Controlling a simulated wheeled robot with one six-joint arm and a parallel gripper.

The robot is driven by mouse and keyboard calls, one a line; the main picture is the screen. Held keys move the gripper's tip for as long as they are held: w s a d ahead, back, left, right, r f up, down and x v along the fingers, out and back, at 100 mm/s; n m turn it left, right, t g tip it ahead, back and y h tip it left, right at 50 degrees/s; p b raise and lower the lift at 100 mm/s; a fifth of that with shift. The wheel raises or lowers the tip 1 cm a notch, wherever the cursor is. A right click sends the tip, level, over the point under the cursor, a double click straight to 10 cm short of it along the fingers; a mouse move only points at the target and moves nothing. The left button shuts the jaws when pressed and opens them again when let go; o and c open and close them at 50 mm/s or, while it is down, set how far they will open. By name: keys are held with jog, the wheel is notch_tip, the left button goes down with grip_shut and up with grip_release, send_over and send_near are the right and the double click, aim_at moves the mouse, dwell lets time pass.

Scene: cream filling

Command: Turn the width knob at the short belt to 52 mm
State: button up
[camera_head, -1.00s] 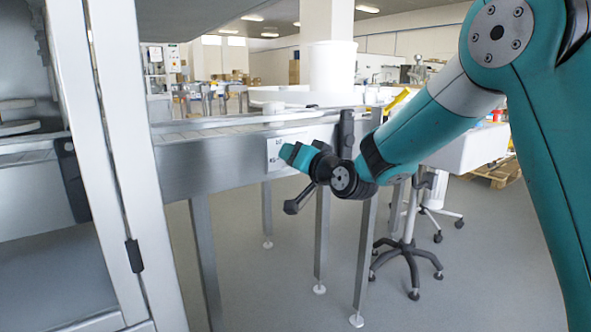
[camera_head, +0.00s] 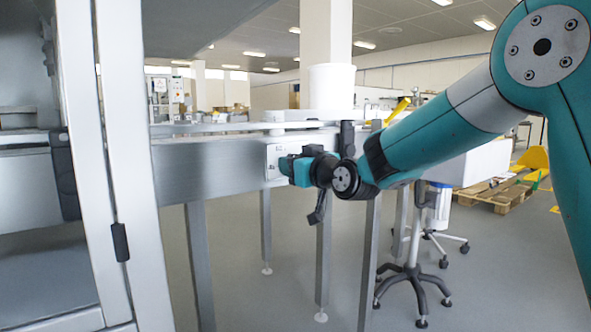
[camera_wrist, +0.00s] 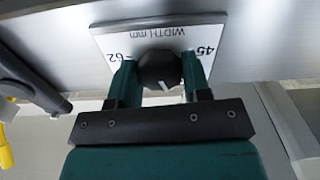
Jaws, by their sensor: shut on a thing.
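The width knob (camera_wrist: 160,69) is dark and faceted, on a white scale plate (camera_wrist: 120,42) at the side of the short belt (camera_head: 215,168). The plate reads "WIDTH (mm)", upside down in the wrist view, with 62 at left and 45 at right. My gripper (camera_wrist: 160,75) is shut on the knob, one finger on each side. A small pale mark shows on the knob's near edge; its exact reading cannot be told. In the head view my gripper (camera_head: 288,167) meets the plate (camera_head: 271,160), and the knob is hidden.
A white-framed machine (camera_head: 112,170) stands close at left. Metal legs (camera_head: 322,250) hold up the belt. A stool (camera_head: 410,280) stands below my arm, and a pallet (camera_head: 495,194) lies at right. The floor in front of the belt is free.

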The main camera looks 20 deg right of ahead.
jog(key=shift+f, duration=0.1)
dwell(0.3)
jog(key=o, duration=0.9)
jog(key=shift+s, duration=0.1)
jog(key=v, duration=1.7)
jog(key=shift+s, duration=0.1)
